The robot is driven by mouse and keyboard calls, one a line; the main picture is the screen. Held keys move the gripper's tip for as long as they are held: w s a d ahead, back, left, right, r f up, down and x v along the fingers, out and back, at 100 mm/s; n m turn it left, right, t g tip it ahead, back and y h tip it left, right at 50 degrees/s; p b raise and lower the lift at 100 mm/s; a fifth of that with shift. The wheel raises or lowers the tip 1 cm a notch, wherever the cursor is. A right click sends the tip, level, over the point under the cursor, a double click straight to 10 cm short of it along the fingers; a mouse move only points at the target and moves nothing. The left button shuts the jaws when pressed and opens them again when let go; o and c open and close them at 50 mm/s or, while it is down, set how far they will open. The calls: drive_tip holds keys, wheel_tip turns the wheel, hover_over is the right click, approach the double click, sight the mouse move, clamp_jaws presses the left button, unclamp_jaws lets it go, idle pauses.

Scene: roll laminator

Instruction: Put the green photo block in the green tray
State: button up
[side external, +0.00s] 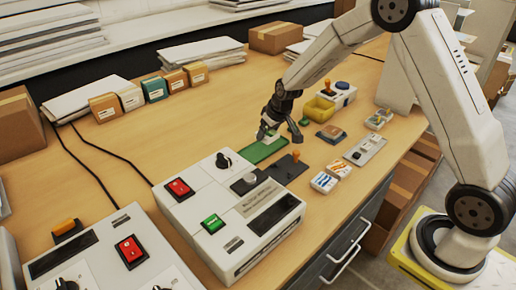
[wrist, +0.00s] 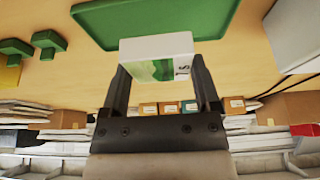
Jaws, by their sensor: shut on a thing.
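The green photo block (wrist: 158,62) is white with a green picture on its face. My gripper (wrist: 160,80) is shut on it, with one finger on each side. In the side view my gripper (side external: 269,125) is at the green tray (side external: 261,151), and the block (side external: 268,134) shows small and pale below the fingers. The green tray (wrist: 120,28) also shows just beyond the block in the wrist view. The block appears above or at the tray's edge; I cannot tell whether it touches the tray.
A laminator (side external: 228,205) with red and green switches stands at the front of the tray. A dark plate (side external: 285,168) with an orange knob lies right of the tray. White photo blocks (side external: 324,182) and a yellow bin (side external: 319,110) are further right. Small boxes (side external: 155,88) stand at the back left.

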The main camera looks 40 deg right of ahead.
sight(265, 149)
drive_tip(key=shift+w+f, duration=0.5)
drive_tip(key=shift+f, duration=0.1)
drive_tip(key=shift+w+d+f, duration=0.1)
drive_tip(key=shift+w+f, duration=0.15)
drive_tip(key=shift+f, duration=1.55)
drive_tip(key=shift+f, duration=0.15)
drive_tip(key=o, duration=1.2)
drive_tip(key=shift+v, duration=6.15)
